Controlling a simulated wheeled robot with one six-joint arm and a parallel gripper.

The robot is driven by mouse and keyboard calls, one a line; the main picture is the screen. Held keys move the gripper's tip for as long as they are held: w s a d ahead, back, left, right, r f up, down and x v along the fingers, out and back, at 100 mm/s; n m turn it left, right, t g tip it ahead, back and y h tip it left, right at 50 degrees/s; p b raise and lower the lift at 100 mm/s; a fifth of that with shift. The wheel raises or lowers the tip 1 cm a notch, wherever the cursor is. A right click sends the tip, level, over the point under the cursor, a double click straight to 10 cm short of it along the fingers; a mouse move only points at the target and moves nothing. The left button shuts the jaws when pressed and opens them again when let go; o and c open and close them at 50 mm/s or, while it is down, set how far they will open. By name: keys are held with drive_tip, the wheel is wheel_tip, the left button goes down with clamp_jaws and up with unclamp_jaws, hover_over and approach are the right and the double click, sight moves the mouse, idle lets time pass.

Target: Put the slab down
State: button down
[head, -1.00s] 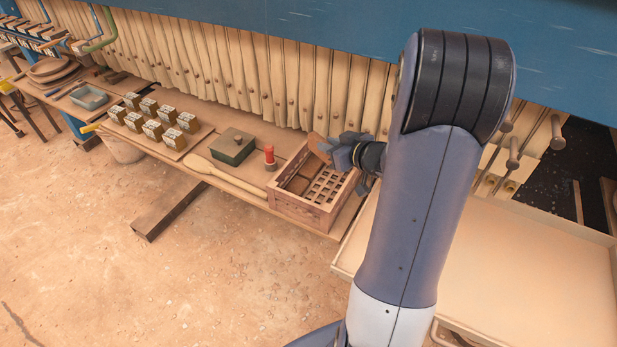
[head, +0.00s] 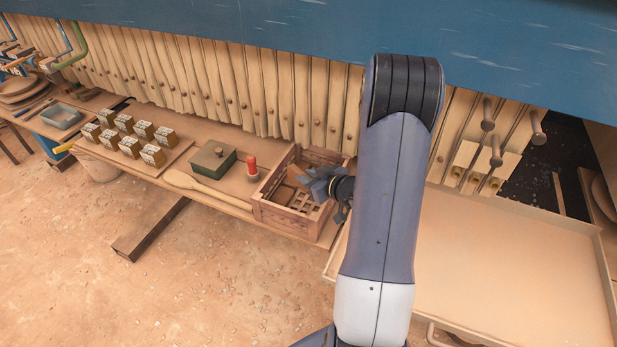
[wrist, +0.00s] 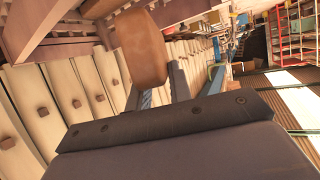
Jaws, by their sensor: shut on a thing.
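The slab (wrist: 140,48) is a flat, reddish-brown piece with a rounded end, held by my gripper in the wrist view. In the head view my gripper (head: 312,181) is over the right part of an open wooden box (head: 290,216), and only a little of the slab shows at its left side. I cannot tell whether the slab touches the box. The box has slotted compartments inside. My gripper's jaws are shut on the slab's near end, and my arm hides the box's right side.
The box stands on a low bench beside a red-capped jar (head: 252,168), a dark green lidded box (head: 213,160) and a wooden paddle (head: 205,188). Several small labelled blocks (head: 131,146) stand further left. A large pale tray (head: 500,255) lies to the right.

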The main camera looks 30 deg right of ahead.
drive_tip(key=shift+f, duration=0.15)
drive_tip(key=shift+f+b, duration=0.5)
drive_tip(key=shift+b, duration=0.05)
drive_tip(key=c, duration=1.3)
unclamp_jaws()
drive_tip(key=shift+r, duration=0.1)
drive_tip(key=shift+r+p, duration=0.25)
drive_tip(key=shift+p, duration=0.1)
drive_tip(key=v, duration=1.2)
drive_tip(key=shift+r, duration=0.2)
